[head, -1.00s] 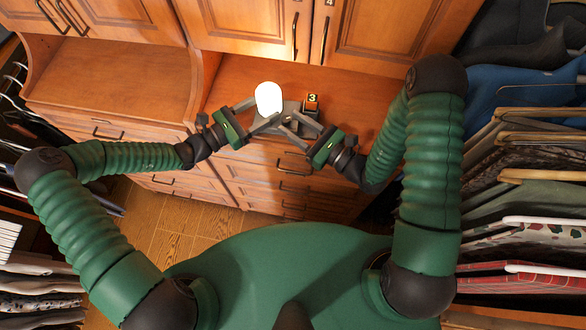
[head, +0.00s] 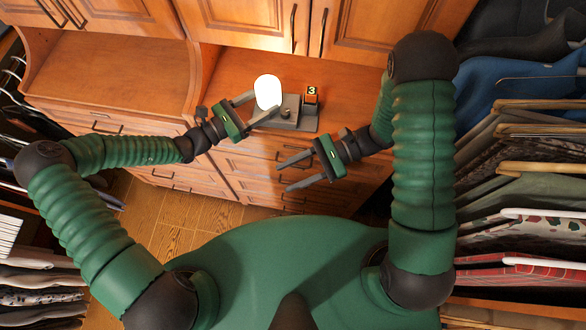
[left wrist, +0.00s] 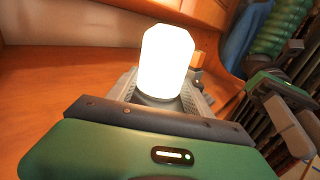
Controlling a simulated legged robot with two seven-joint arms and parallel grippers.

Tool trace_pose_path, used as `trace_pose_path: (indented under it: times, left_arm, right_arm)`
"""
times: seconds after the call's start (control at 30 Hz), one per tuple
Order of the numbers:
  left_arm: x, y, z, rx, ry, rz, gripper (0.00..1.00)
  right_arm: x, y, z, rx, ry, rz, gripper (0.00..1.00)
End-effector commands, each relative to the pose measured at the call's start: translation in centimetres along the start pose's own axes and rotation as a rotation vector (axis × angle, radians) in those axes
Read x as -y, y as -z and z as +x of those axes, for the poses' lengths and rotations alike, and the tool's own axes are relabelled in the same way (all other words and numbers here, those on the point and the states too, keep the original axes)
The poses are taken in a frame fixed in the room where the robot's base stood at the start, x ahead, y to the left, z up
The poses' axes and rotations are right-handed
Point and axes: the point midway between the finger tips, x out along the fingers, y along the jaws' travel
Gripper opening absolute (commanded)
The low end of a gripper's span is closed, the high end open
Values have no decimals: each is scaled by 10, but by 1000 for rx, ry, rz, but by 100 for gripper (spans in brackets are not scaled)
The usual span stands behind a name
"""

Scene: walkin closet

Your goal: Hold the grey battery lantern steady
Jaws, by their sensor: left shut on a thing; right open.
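The battery lantern (head: 268,91) has a bright white glowing top and stands upright on the wooden counter, by a grey base plate (head: 308,124). In the left wrist view the lantern (left wrist: 165,62) glows straight ahead, with its grey lower part partly hidden behind my gripper body. My left gripper (head: 265,102) is shut on the lantern from the left, a finger on either side. My right gripper (head: 286,175) is open and empty, in front of the drawers and apart from the lantern.
A black and orange marker numbered 3 (head: 312,94) stands behind the plate. Cabinet doors (head: 245,22) hang above the counter (head: 355,90). Hanging clothes (head: 525,190) line the right side. The counter is clear right of the marker.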

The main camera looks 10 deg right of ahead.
Motion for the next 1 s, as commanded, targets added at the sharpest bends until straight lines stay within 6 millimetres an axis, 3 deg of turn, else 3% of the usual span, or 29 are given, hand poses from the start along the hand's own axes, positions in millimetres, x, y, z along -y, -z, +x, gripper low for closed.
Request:
trace_pose_path:
  times: [0.1, 0.2, 0.6, 0.63, 0.8, 1.0]
  left_arm:
    - [-1, 1, -1, -3, -2, 2, 0]
    - [-1, 1, -1, -3, -2, 2, 0]
    - [-1, 1, -1, -3, -2, 2, 0]
    - [-1, 1, -1, -3, -2, 1, 60]
    - [0, 1, -1, -2, -1, 1, 82]
    - [0, 0, 0, -1, -1, 1, 84]
  right_arm:
    - [-6, 1, 3, -88, -205, -99, 44]
    - [-8, 3, 2, -138, -304, -146, 44]
    - [-9, 4, 1, -160, -344, -164, 44]
    - [-9, 4, 1, -160, -344, -164, 44]
    - [-9, 4, 1, -159, -343, -164, 44]
    - [-10, 4, 1, -159, -343, -164, 44]
